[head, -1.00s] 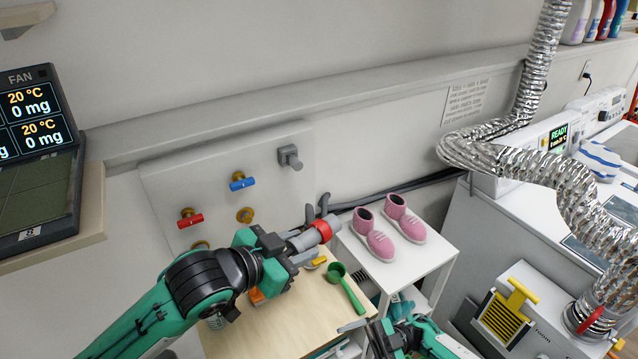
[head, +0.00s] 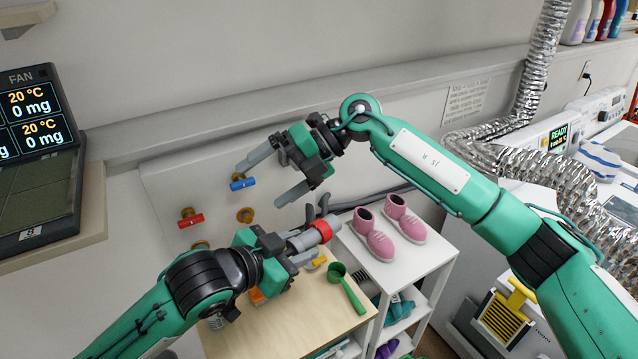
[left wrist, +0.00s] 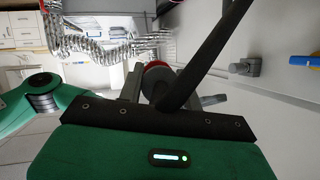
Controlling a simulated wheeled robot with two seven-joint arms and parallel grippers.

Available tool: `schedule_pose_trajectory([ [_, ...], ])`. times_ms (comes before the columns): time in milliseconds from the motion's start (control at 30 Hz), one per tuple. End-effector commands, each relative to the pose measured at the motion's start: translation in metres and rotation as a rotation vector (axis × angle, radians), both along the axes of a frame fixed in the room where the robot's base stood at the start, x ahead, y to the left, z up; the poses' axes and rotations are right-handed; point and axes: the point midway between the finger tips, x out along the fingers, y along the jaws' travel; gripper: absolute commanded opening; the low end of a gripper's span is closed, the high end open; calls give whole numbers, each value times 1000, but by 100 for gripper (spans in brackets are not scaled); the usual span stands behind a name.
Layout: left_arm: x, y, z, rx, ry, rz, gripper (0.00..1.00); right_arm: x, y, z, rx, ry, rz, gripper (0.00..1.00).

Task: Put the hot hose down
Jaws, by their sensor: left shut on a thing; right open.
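My left gripper (head: 290,252) is shut on the hose's grey end, just beside its red collar (head: 323,231), held above the wooden top. The left wrist view shows the red collar (left wrist: 155,68) and the dark hose (left wrist: 205,58) rising to the upper right. My right gripper (head: 264,183) is open and empty, raised in front of the white wall panel, its fingers near the blue-handled tap (head: 241,183) in the picture. I cannot tell whether it touches that tap. The grey wall fitting is hidden by the right gripper in the head view but shows in the left wrist view (left wrist: 245,66).
A red-handled tap (head: 190,219) is on the panel's left. A green scoop (head: 345,288) lies on the wooden top (head: 285,325). Pink shoes (head: 375,238) stand on a white shelf unit (head: 425,262) to the right. A silver duct (head: 525,95) hangs at the right.

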Motion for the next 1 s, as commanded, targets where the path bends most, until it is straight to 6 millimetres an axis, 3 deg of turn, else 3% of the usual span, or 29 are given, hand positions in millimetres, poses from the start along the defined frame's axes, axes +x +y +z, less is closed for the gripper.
schedule_pose_trajectory([
  [100,0,0,0,-1,-1,0,6,-24,-13,9,-196,-170,96,100],
  [233,0,0,0,-1,-1,0,6,-41,-35,13,-417,-343,164,100],
  [433,0,0,0,-1,-1,0,6,-49,-69,24,-685,-542,194,100],
  [633,0,0,0,-1,-1,0,6,-50,-86,31,-807,-631,191,100],
  [767,0,0,0,-1,-1,0,6,-49,-87,24,-825,-640,190,100],
  [1000,0,0,0,-1,-1,0,6,-46,-82,-16,-821,-637,193,100],
])
